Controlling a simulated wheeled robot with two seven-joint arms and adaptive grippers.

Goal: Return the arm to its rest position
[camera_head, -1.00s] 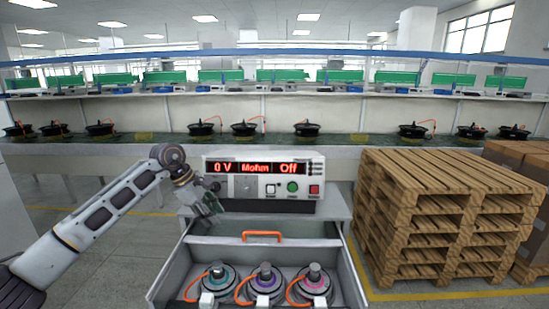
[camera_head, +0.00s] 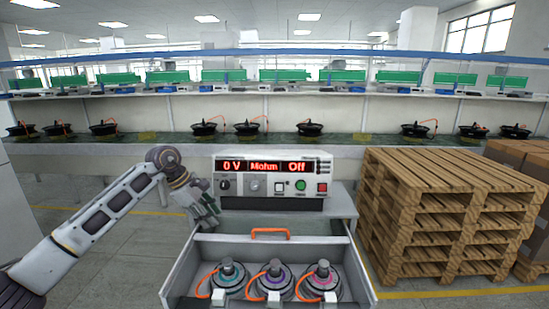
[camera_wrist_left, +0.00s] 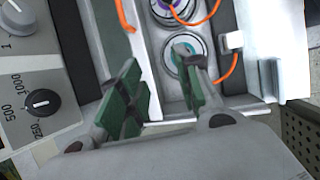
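My left gripper (camera_head: 208,212) hangs beside the lower left corner of the tester (camera_head: 271,183), near the back left corner of the open drawer. In the left wrist view its two green-padded fingers (camera_wrist_left: 158,88) are spread apart with nothing between them. The tester is a pale box with red displays reading "0 V", "Mohm" and "Off"; its knobs show in the wrist view (camera_wrist_left: 42,102). Three hub motors stand in the drawer, with a teal ring (camera_head: 228,275), a purple ring (camera_head: 273,281) and a pink ring (camera_head: 322,279). My right gripper is not in view.
The drawer (camera_head: 268,245) is pulled out and has an orange handle (camera_head: 270,232). A stack of wooden pallets (camera_head: 450,215) stands close on the right. A long bench with several black motors (camera_head: 203,130) runs behind. Floor (camera_head: 120,245) is clear around my left arm.

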